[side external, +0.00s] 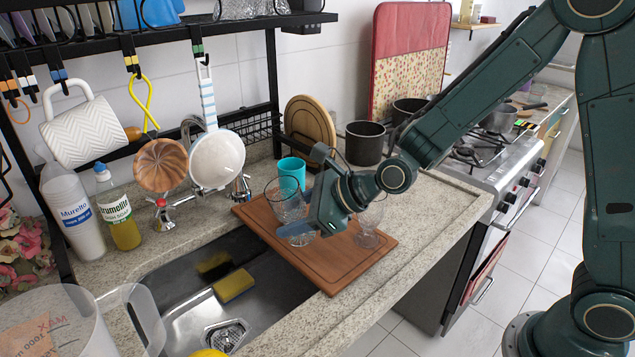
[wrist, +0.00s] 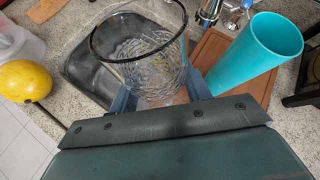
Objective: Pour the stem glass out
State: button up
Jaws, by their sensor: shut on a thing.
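The stem glass (side external: 287,199) is clear, with a cut-pattern bowl and a dark rim. It stands about upright over the left part of the wooden board (side external: 345,274); I cannot tell whether its foot touches the board. My gripper (side external: 297,226) is shut on it from the right and hides part of it. In the wrist view the glass (wrist: 140,68) has its open rim towards the camera, between the blue fingers of my gripper (wrist: 163,98). I cannot make out its contents. A second clear glass (side external: 368,226) stands on the board, right of my gripper.
A teal cup (side external: 292,172) stands close behind the held glass. The steel sink (side external: 185,313) with a yellow sponge (side external: 234,285) lies left of the board. A clear jug (side external: 75,318) and a yellow round thing (side external: 208,353) are in front. The rack (side external: 272,85) overhangs behind.

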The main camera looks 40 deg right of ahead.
jog(key=shift+s+d+r+m+t+y, duration=0.1)
jog(key=shift+d+r+m+t+y, duration=0.1)
jog(key=shift+d+m+t+y, duration=0.3)
jog(key=shift+s+d+r+m+t+y, duration=0.1)
jog(key=shift+d+r+m+y, duration=0.1)
jog(key=shift+d+y, duration=0.45)
jog(key=shift+d, duration=0.1)
jog(key=shift+w, duration=0.1)
dwell(0.3)
